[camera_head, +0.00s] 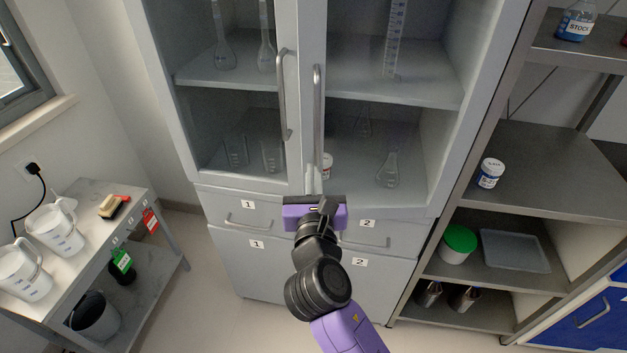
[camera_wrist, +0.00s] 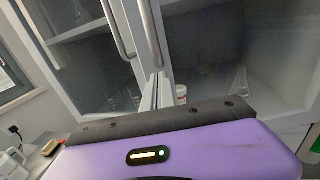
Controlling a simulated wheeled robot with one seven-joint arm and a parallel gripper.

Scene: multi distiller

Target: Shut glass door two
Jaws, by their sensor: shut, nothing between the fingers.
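Glass door two (camera_head: 312,40) is the right-hand door of the grey cabinet, above the drawer labelled 2. Its lower edge and handle (camera_head: 318,110) sit slightly forward of the left door, so it looks a little ajar; the exact gap is hard to tell. Its handle also shows in the wrist view (camera_wrist: 152,35). My gripper (camera_head: 311,178) is shut and empty, its fingers pointing at the door's lower left corner, just below the handle. In the wrist view the fingertips (camera_wrist: 157,82) overlap the door's edge; I cannot tell whether they touch it.
Glass door one (camera_head: 292,150) on the left looks shut, with its own handle (camera_head: 284,95). Glassware and a small white jar (camera_head: 327,168) stand inside the cabinet. An open metal shelf (camera_head: 550,180) stands at right, a side table (camera_head: 95,225) at left. The floor between is clear.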

